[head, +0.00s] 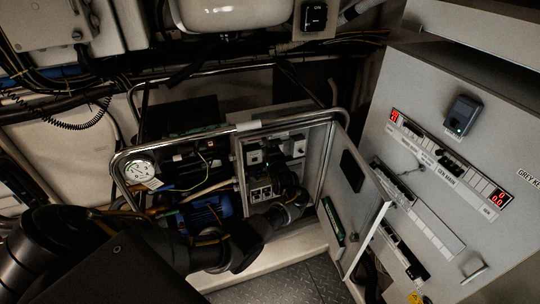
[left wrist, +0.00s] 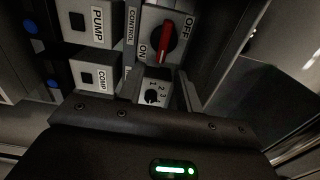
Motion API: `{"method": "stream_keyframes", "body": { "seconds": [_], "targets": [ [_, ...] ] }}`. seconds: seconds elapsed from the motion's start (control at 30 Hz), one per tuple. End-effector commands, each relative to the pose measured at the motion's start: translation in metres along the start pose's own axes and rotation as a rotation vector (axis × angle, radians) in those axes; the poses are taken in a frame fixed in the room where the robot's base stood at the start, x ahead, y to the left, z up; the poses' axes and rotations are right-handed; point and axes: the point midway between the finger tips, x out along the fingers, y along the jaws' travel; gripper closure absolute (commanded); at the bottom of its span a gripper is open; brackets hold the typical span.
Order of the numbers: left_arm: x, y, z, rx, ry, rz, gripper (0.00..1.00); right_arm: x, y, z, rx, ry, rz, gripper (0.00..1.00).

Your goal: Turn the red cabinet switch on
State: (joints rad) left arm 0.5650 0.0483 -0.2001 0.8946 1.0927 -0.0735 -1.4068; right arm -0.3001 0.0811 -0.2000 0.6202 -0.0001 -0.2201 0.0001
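The red cabinet switch (left wrist: 167,40) shows near the top of the left wrist view, on a light panel. Its handle is tilted, with its lower end leaning left toward the ON label (left wrist: 142,52); the OFF label (left wrist: 188,28) is to its right. In the head view my left gripper (head: 290,188) reaches into the open cabinet (head: 330,150), in front of its switch panel. The dark gripper body fills the bottom of the left wrist view, below the switch. My right gripper is not in view.
The cabinet door (head: 352,205) stands open on the right. A metal tube frame (head: 240,127) runs around the unit. PUMP (left wrist: 86,22) and COMP (left wrist: 92,77) switches sit left of the red switch, and a small black dial (left wrist: 152,96) sits below it.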

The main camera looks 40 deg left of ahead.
Motion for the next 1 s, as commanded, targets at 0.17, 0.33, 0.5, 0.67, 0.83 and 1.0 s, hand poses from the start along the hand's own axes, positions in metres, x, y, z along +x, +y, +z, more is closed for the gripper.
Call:
{"method": "stream_keyframes", "body": {
  "seconds": [0.17, 0.33, 0.5, 0.67, 0.83, 1.0],
  "targets": [
    [-0.035, 0.002, 0.0, -0.002, 0.002, 0.002, 0.65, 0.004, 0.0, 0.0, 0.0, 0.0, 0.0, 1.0],
    [-0.056, 0.002, 0.0, -0.001, 0.001, 0.001, 0.65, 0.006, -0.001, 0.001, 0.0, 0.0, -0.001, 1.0],
    [-0.062, 0.001, 0.0, 0.001, 0.001, 0.001, 0.65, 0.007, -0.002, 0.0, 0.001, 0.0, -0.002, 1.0],
    [-0.063, 0.0, 0.0, 0.001, 0.001, 0.001, 0.65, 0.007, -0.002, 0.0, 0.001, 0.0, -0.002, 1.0],
    [-0.062, 0.0, 0.0, 0.001, 0.001, 0.001, 0.65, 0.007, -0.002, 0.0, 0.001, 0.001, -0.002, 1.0],
    [-0.062, 0.0, 0.0, -0.003, 0.001, 0.001, 0.65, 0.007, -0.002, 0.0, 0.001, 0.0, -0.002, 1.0]
  ]
}}
